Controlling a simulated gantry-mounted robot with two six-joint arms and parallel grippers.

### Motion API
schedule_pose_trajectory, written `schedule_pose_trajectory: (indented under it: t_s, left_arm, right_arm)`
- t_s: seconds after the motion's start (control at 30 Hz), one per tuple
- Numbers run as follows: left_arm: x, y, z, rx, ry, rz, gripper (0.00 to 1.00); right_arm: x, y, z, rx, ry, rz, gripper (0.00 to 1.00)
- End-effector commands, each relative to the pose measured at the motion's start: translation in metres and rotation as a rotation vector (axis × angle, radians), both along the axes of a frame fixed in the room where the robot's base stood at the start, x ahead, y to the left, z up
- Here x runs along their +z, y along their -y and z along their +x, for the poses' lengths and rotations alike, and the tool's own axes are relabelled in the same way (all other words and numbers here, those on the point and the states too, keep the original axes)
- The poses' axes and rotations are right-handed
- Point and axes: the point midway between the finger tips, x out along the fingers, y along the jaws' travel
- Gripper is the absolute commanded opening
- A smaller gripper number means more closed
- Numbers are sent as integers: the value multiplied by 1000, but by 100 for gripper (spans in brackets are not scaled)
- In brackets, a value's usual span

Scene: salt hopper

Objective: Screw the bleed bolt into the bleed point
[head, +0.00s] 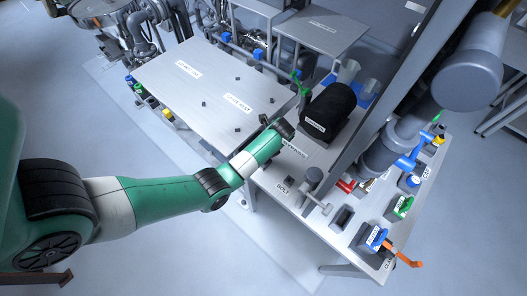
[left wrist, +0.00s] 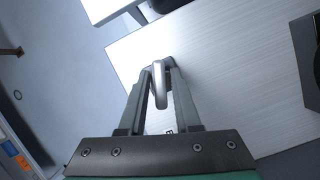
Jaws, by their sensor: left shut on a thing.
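In the left wrist view my left gripper (left wrist: 158,68) is shut on a smooth grey metal piece with a rounded, bent end, which I take to be the bleed bolt (left wrist: 160,88). It stands out between the two fingers above a pale tabletop; the rest of it is hidden. In the head view the dark end of my left arm (head: 283,128) is over the inner edge of the right-hand table, and its fingertips are hidden. I cannot make out the bleed point for certain. My right gripper is not in view.
A grey post (head: 393,85) rises there. The left table (head: 200,80) is mostly clear.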

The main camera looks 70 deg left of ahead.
Motion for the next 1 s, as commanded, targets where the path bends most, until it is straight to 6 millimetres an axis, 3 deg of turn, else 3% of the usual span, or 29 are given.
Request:
schedule_pose_trajectory:
  t_s: [1.0]
  left_arm:
    - [2,0,0,-309,9,-19,0]
  right_arm:
    - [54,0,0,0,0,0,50]
